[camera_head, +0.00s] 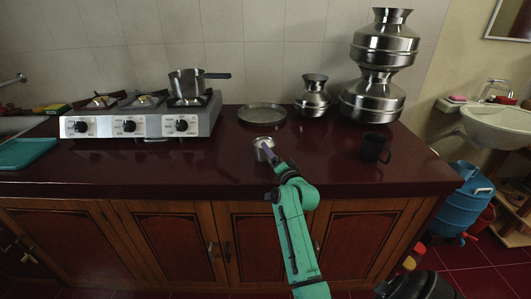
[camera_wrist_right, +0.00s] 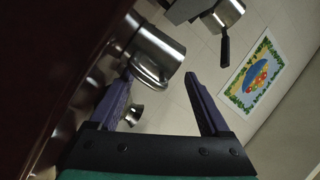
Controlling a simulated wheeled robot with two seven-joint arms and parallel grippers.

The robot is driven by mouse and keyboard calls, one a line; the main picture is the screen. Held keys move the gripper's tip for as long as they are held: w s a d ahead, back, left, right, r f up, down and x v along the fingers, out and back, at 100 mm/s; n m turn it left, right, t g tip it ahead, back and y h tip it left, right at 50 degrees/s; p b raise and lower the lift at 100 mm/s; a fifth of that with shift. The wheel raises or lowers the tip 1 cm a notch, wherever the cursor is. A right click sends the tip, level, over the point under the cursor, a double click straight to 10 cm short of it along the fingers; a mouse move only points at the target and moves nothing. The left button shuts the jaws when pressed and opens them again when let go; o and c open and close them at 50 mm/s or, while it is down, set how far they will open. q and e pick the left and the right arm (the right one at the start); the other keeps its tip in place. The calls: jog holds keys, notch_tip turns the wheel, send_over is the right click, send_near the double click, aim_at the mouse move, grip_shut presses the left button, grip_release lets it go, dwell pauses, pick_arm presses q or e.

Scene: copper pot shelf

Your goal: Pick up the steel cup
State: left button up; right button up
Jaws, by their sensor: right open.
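The steel cup (camera_head: 263,147) stands on the dark red countertop (camera_head: 330,181), near the middle of the head view. My right gripper (camera_head: 269,156) reaches in from the front and is right at the cup, partly covering it. In the right wrist view the cup (camera_wrist_right: 160,50), with its handle loop, lies just beyond my open gripper (camera_wrist_right: 158,78), nearer the left finger's tip. Nothing is between the fingers at their base. I cannot tell whether a finger touches the cup.
A gas stove (camera_head: 140,118) with a saucepan (camera_head: 187,84) stands at the back left. A round steel plate (camera_head: 262,114), small steel pot (camera_head: 313,101) and stacked large pots (camera_head: 371,98) stand behind. A dark mug (camera_head: 373,148) is to the right. Counter around the cup is clear.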

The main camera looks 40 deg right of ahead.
jog(key=shift+s+a+r, duration=0.1)
jog(key=shift+s, duration=0.05)
grip_shut()
jog(key=shift+f, duration=0.25)
dwell(0.9)
